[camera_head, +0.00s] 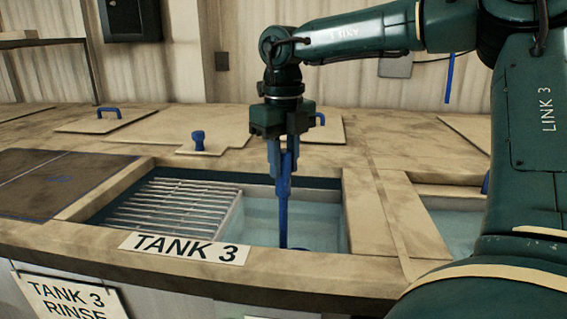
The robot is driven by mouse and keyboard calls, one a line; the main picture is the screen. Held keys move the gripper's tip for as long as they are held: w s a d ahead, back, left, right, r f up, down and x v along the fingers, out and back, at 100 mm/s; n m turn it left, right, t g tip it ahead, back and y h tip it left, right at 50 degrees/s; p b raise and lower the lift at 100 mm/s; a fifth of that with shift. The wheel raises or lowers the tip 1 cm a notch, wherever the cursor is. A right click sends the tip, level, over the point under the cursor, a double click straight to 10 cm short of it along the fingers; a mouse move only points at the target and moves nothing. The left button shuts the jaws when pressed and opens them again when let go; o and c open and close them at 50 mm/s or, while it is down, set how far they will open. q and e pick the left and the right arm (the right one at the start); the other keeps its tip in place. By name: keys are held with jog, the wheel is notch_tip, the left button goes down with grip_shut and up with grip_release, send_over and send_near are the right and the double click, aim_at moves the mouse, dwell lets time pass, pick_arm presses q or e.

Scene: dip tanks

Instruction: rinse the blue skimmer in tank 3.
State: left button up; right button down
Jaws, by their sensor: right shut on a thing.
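The blue skimmer (283,215) hangs upright from my right gripper (284,160), which is shut on its handle. The skimmer's lower end is down inside the open basin of tank 3 (318,207), near the front wall. Only part of its head shows, as the front rim hides the rest. Tank 3 holds pale blue-green liquid at the right and a slatted metal rack (172,205) at the left. A "TANK 3" label (185,248) is on the front rim. My left gripper is not in view.
Another open tank with liquid (450,228) lies to the right, past a divider (385,215). Lids with blue handles (108,118) and a lid with a blue knob (198,145) lie behind. A dark panel (50,180) is at the left. A blue rod (449,78) hangs on the wall.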

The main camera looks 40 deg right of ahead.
notch_tip(320, 180, up, 10)
jog(key=p, duration=0.6)
jog(key=shift+r, duration=0.4)
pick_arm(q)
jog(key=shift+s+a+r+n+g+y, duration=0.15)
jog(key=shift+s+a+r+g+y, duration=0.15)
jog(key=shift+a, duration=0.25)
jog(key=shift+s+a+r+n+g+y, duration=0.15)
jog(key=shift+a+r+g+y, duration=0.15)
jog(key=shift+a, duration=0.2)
pick_arm(e)
notch_tip(320, 180, up, 4)
jog(key=shift+f, duration=0.1)
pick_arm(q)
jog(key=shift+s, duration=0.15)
